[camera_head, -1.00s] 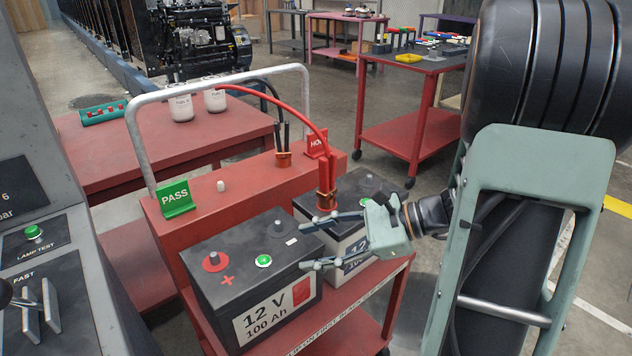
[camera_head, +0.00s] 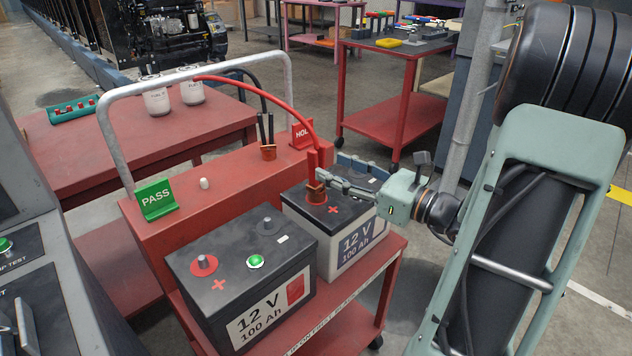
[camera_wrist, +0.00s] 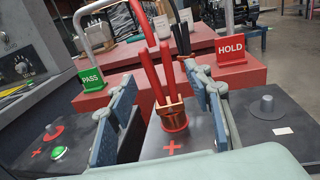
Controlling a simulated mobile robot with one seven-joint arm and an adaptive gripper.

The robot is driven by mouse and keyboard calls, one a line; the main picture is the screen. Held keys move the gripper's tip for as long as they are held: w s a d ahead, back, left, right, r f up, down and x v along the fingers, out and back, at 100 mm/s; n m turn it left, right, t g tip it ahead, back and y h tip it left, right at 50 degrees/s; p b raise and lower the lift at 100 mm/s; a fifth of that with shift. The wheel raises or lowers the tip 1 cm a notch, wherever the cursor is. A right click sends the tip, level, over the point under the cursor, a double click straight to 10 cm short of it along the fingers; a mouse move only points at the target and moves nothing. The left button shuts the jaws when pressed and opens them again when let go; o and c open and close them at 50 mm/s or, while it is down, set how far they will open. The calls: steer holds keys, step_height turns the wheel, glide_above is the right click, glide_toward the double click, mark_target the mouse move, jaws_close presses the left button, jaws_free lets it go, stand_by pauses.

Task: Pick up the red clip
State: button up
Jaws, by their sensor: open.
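The red clip (camera_head: 314,176) stands upright on the red-ringed terminal of the far battery (camera_head: 338,222), with a red cable rising from it. In the wrist view the red clip (camera_wrist: 168,95) shows its two red handles and copper jaws between my fingers. My gripper (camera_head: 332,170) reaches in from the right at the clip's height. In the wrist view my gripper (camera_wrist: 165,105) is open, one finger on each side of the clip. I see gaps between the fingers and the clip.
A near battery (camera_head: 245,270) stands beside the far one on the red cart (camera_head: 345,325). A black clip (camera_head: 267,138) stands on the cart's raised back, between a green PASS sign (camera_head: 155,198) and a red HOLD sign (camera_head: 302,134). A grey hoop handle (camera_head: 110,150) arches over the back.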

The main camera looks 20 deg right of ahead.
mark_target(321, 162)
steer(key=b+x, duration=0.1)
steer(key=x, duration=0.4)
steer(key=shift+w+a, duration=0.25)
steer(key=shift+w, duration=0.05)
steer(key=shift+c, duration=0.2)
jaws_close()
